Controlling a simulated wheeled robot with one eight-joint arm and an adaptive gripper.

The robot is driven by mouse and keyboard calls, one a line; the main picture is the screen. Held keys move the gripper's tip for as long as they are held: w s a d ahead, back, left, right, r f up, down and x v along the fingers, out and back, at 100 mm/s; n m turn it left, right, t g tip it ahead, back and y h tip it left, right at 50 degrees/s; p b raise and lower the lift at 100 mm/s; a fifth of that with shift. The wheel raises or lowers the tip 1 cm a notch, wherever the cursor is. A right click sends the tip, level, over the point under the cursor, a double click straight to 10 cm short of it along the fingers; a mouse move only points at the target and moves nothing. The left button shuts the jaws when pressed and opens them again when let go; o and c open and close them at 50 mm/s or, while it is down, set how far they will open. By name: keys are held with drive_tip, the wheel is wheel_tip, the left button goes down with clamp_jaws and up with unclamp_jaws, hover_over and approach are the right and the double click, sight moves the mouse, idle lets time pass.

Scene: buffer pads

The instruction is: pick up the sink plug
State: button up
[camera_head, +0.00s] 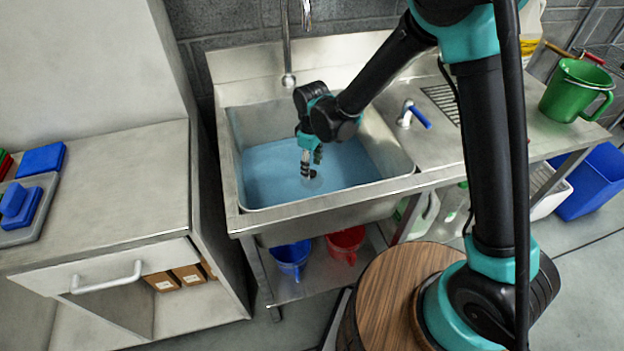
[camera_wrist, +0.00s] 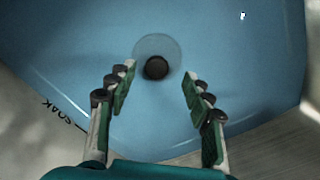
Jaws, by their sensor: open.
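The sink plug (camera_wrist: 156,68) is a small dark round piece in the wrist view. It sits on a paler disc at the bottom of the blue-filled sink basin (camera_head: 262,172). My gripper (camera_wrist: 158,85) is open, with its two fingers spread on the left and right of the plug and nothing between them. In the head view my gripper (camera_head: 308,172) points down into the basin, at the blue surface. The plug is hard to make out in the head view, close to the fingertips.
A faucet (camera_head: 288,50) stands at the back of the basin. The basin walls surround my gripper. The left counter (camera_head: 110,185) is mostly clear.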

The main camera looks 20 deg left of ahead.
sight(312, 172)
drive_tip(key=shift+w+a+f, duration=0.1)
drive_tip(key=shift+w+f, duration=0.05)
drive_tip(key=shift+f, duration=1.05)
drive_tip(key=shift+w+f, duration=0.1)
drive_tip(key=shift+f, duration=1.05)
drive_tip(key=shift+c, duration=0.2)
clamp_jaws()
